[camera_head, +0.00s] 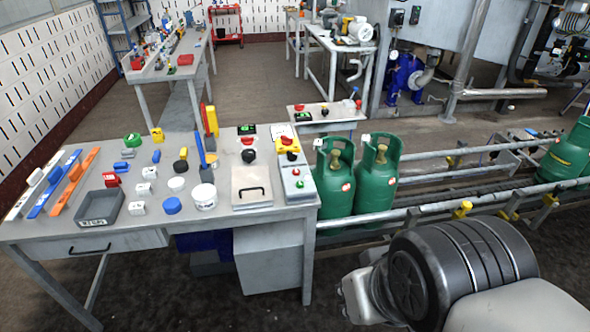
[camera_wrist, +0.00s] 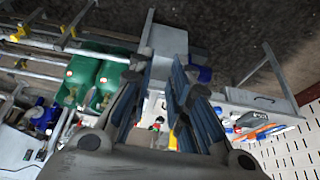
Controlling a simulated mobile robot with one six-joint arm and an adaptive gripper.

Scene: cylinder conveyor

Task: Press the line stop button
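On the right end of the near table are several buttons, and I cannot tell which is the line stop. A yellow box with a red button (camera_head: 286,141) sits at the back right. A grey box (camera_head: 297,182) in front of it carries small red and green buttons. Another red button (camera_head: 248,141) is on a panel to the left. My gripper (camera_wrist: 162,75) shows in the wrist view with its two blue-grey fingers apart and nothing visible between them. In the head view my arm fills the lower right, well away from the buttons, and the fingers cannot be made out.
Green gas cylinders (camera_head: 378,172) stand on the conveyor right of the table, with metal rails (camera_head: 450,205) and yellow clamps.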

